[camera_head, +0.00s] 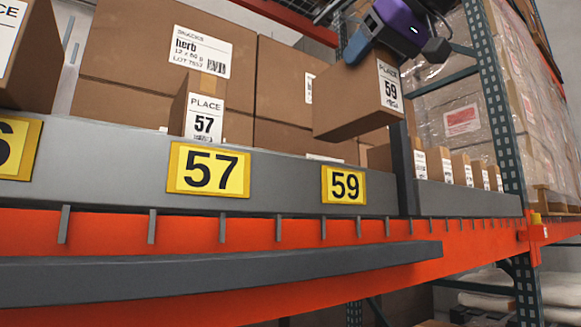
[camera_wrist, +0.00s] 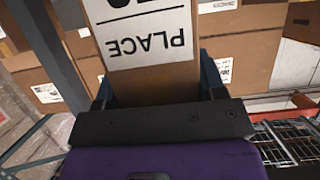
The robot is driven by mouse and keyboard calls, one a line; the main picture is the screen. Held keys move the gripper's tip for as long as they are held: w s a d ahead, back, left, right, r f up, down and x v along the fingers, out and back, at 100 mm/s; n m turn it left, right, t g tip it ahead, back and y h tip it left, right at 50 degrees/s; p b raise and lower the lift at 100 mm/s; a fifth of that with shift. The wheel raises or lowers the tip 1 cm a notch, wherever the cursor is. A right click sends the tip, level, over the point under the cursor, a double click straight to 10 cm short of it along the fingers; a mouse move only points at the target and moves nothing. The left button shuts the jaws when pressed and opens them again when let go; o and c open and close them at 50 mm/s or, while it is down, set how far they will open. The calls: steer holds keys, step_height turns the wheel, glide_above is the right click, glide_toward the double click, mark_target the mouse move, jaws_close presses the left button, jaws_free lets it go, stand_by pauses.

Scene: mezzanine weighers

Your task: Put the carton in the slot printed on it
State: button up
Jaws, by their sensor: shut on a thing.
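The slot floor behind the grey front lip (camera_head: 280,185) is hidden in the head view.
A carton labelled PLACE 57 (camera_head: 197,117) stands behind the yellow 57 plate (camera_head: 209,170). Large brown boxes (camera_head: 140,45) stack behind. A dark upright divider (camera_head: 402,165) and several small labelled cartons (camera_head: 460,168) are right of 59. A blue rack post (camera_head: 500,100) stands farther right.

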steer(key=r+x, duration=0.1)
steer(key=x, duration=1.5)
steer(key=shift+w+a, duration=0.3)
steer(key=shift+w, duration=0.05)
steer(key=o, duration=1.3)
steer(key=v, duration=1.2)
